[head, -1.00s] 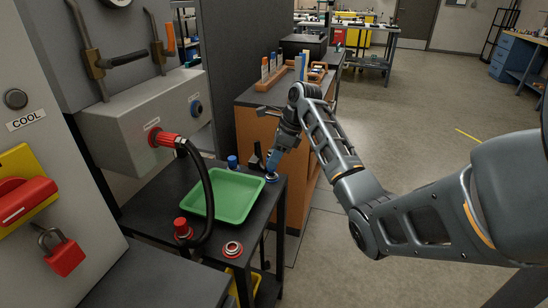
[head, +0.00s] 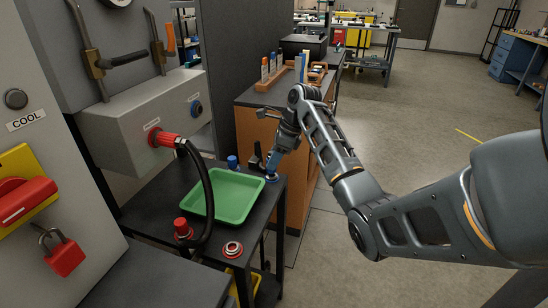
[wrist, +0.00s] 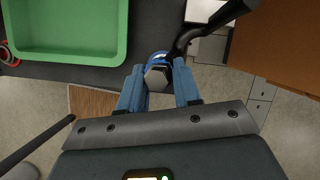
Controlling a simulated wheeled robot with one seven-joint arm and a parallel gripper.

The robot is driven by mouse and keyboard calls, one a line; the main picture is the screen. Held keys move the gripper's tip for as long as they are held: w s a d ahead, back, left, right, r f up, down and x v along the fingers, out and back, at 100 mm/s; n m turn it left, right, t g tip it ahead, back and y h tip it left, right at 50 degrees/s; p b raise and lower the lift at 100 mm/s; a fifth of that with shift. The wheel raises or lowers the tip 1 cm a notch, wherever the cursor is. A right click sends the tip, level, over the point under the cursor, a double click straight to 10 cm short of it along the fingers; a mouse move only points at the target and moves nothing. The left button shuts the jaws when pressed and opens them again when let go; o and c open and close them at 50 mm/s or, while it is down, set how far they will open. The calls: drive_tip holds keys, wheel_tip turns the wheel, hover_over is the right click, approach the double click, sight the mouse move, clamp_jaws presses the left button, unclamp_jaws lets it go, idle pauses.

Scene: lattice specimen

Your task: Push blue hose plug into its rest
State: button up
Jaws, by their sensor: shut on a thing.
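My gripper (head: 273,166) is at the back right corner of the black cart, its blue fingers pointing down. In the wrist view my gripper (wrist: 158,85) is shut on the blue hose plug (wrist: 156,76), whose grey hexagonal body shows between the fingers. A black hose runs from there to the upper right. The rest's blue ring (wrist: 158,57) shows just beyond the plug, and in the head view the blue rest (head: 270,179) is right below the fingertips. The fingers hide most of the plug, so I cannot tell how deep it sits.
A green tray (head: 225,196) lies beside the rest on the cart. A blue cap (head: 233,162) stands behind it. A red cap (head: 182,228) and a red ringed rest (head: 233,249) are at the front.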

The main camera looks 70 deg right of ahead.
drive_tip(key=shift+f, duration=0.2)
drive_tip(key=shift+f, duration=0.35)
drive_tip(key=shift+f, duration=0.15)
idle(0.5)
drive_tip(key=o, duration=1.5)
drive_tip(key=shift+o, duration=0.2)
drive_tip(key=shift+p+v, duration=2.55)
drive_tip(key=shift+p, duration=0.9)
drive_tip(key=a+v, duration=0.1)
drive_tip(key=v, duration=0.6)
drive_tip(key=shift+d+r, duration=0.35)
drive_tip(key=shift+d, duration=0.25)
